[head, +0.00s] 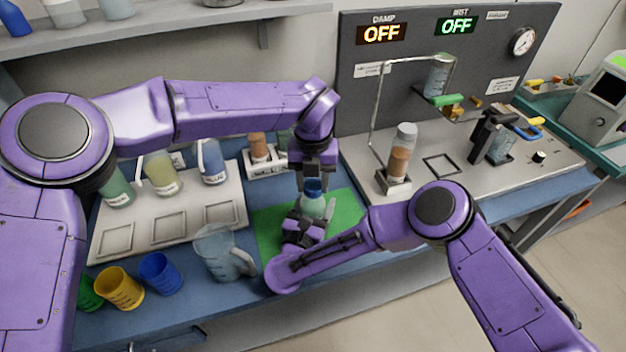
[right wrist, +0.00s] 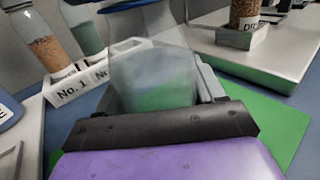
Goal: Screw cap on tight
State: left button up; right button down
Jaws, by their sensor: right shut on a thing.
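A clear bottle (head: 313,207) with a pale green tint stands over the green mat (head: 265,222), with a dark blue cap (head: 313,187) at its top. My right gripper (head: 304,226) is shut on the bottle's body from the front. The bottle also fills the middle of the right wrist view (right wrist: 155,75), with a blue part at the top edge. My left gripper (head: 313,182) points down from above, its fingers apart on either side of the cap. How tightly the cap sits on the bottle cannot be seen.
A clear jug (head: 213,252) stands left of the mat, near yellow (head: 120,288) and blue (head: 160,272) cups. A vial rack (head: 265,168) is behind. The apparatus platform (head: 500,185) stands at right.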

pick_arm(q)
jog(key=shift+o, duration=1.2)
notch_tip(320, 180, up, 12)
pick_arm(e)
jog(key=shift+c, duration=0.2)
grip_release()
